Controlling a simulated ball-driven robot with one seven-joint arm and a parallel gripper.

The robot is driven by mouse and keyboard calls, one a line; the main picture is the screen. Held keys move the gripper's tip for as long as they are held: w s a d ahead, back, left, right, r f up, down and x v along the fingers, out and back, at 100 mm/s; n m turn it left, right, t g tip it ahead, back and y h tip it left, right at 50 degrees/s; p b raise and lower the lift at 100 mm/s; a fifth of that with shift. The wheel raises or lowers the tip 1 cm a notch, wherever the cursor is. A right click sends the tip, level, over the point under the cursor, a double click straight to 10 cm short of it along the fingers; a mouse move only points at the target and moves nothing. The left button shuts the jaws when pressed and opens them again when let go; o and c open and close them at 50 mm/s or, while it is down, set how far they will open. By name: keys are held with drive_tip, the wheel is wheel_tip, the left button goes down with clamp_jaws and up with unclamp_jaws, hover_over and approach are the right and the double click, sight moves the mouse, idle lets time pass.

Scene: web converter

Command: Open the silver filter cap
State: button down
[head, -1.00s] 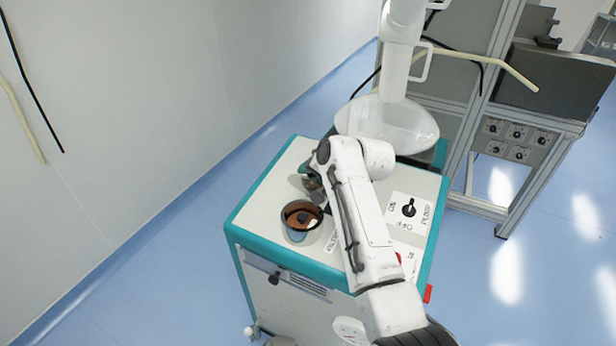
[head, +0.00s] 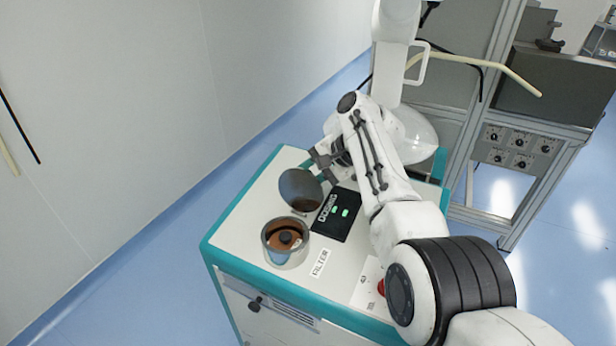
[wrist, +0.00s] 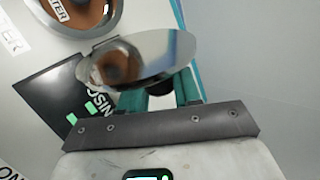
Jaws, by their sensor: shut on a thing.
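The silver filter cap (head: 300,189) is a shiny round disc, off the filter housing and tilted in the air behind it. My gripper (head: 322,168) is shut on the cap at its far side. In the wrist view the cap (wrist: 145,60) is in front of the green fingers (wrist: 160,98), and its mirror face reflects the brown filter opening. The round filter housing (head: 286,243) stands open on the machine top, with a brown inside and a dark knob in its middle. The exact grip point is hidden behind the cap.
The white machine top (head: 245,215) has a teal edge. A black dosing panel (head: 337,213) lies right of the housing. A red button (head: 381,287) is near my arm.

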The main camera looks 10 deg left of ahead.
drive_tip(key=shift+f, duration=0.1)
idle(0.3)
drive_tip(key=c, duration=0.8)
unclamp_jaws()
drive_tip(key=v, duration=1)
drive_tip(key=shift+d+r, duration=0.3)
